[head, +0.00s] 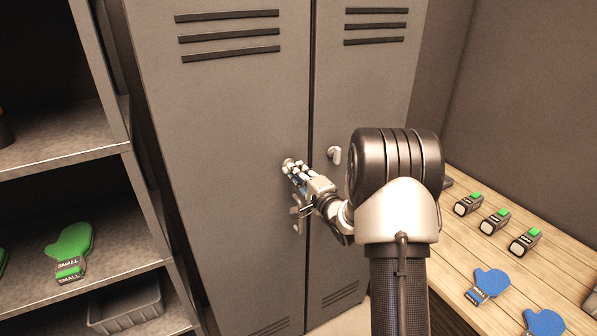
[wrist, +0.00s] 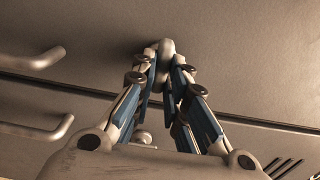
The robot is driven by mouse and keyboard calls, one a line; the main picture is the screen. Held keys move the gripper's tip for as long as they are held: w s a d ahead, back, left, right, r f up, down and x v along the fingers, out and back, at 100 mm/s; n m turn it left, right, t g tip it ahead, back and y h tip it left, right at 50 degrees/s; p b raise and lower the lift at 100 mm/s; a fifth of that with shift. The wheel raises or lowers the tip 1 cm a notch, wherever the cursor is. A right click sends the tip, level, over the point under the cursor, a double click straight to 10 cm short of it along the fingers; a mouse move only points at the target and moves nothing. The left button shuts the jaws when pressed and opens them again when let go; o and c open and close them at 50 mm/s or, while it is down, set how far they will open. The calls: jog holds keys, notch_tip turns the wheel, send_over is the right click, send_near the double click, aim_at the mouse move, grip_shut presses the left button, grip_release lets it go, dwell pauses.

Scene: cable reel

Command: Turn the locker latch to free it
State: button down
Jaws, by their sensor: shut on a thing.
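The grey locker (head: 225,120) has two tall doors side by side. The left door's latch (head: 288,163) is a small pale knob near the seam, mostly covered by my fingers in the head view. My gripper (head: 295,171) is shut on this latch. In the wrist view the fingertips (wrist: 163,66) close on both sides of the rounded latch (wrist: 165,47). A second latch (head: 334,155) sits on the right door, apart from my gripper. Part of it shows between my fingers in the wrist view.
A left door handle (head: 298,214) is just below my gripper. A shelf unit (head: 65,152) with a green mitten (head: 74,244) and a grey bin (head: 125,306) stands left. A wooden bench (head: 455,242) with small devices and blue mittens (head: 490,283) is right.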

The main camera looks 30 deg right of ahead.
dwell(0.4)
jog(key=c, duration=1.6)
grip_release()
jog(key=shift+s, duration=0.1)
jog(key=s, duration=1.2)
jog(key=shift+d, duration=0.2)
jog(key=shift+w, duration=0.1)
